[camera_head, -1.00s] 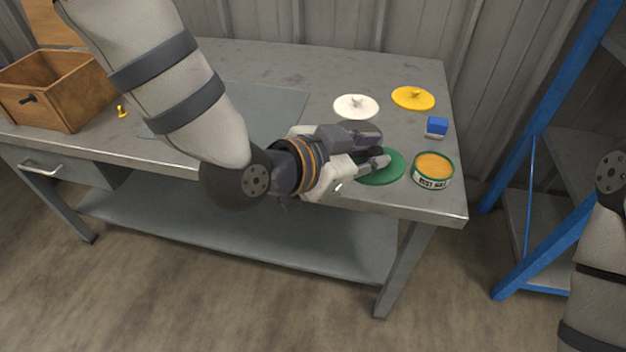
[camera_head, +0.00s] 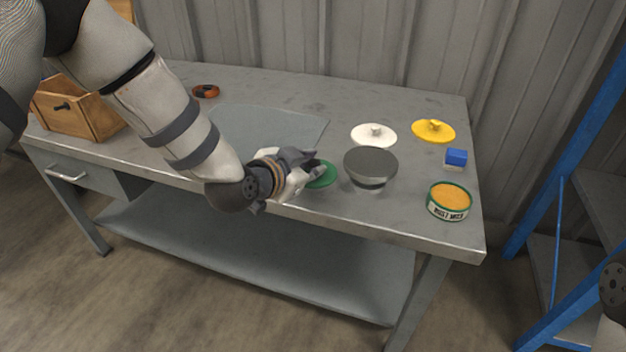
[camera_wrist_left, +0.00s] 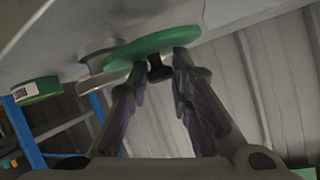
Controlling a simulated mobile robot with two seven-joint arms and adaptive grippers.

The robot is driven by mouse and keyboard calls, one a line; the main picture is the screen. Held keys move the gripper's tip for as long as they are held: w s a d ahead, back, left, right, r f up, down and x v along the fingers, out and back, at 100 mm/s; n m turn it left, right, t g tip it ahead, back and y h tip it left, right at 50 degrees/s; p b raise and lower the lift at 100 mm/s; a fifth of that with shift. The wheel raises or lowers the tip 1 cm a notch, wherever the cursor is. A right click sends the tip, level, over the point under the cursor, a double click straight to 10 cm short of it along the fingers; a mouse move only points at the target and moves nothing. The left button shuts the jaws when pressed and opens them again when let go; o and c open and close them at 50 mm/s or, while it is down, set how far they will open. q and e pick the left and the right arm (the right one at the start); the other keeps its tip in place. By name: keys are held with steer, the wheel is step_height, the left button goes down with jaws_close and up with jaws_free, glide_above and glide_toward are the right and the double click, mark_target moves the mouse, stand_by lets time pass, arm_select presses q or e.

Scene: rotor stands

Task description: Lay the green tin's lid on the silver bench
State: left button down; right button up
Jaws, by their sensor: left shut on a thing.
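The green tin's lid (camera_head: 322,174) is a flat green disc with a dark knob. It also shows in the left wrist view (camera_wrist_left: 155,42). My left gripper (camera_head: 316,168) is shut on the knob, knob between the fingers. The lid is held close over the front of the silver bench (camera_head: 415,228); I cannot tell whether it touches. The gripper and its arm hide part of the lid. The open green tin (camera_head: 448,202), with orange contents and a pale label, stands at the bench's front right. My right gripper is not in view.
A round grey-topped stand (camera_head: 370,164) is close right of the lid. A white lid (camera_head: 374,135), yellow lid (camera_head: 433,130) and blue block (camera_head: 456,158) lie behind. A grey mat (camera_head: 270,125) lies mid-bench. A wooden box (camera_head: 80,110) is left, an orange-brown ring (camera_head: 205,91) behind.

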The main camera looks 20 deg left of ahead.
arm_select(q)
steer(key=shift+w+f+b, duration=0.2)
steer(key=shift+w+f, duration=0.05)
steer(key=shift+f, duration=0.7)
steer(key=shift+w+f+b, duration=0.2)
steer(key=shift+f, duration=0.7)
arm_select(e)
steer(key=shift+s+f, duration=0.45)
arm_select(q)
steer(key=shift+f, duration=0.15)
steer(key=c, duration=1.4)
jaws_free()
steer(key=shift+c, duration=0.2)
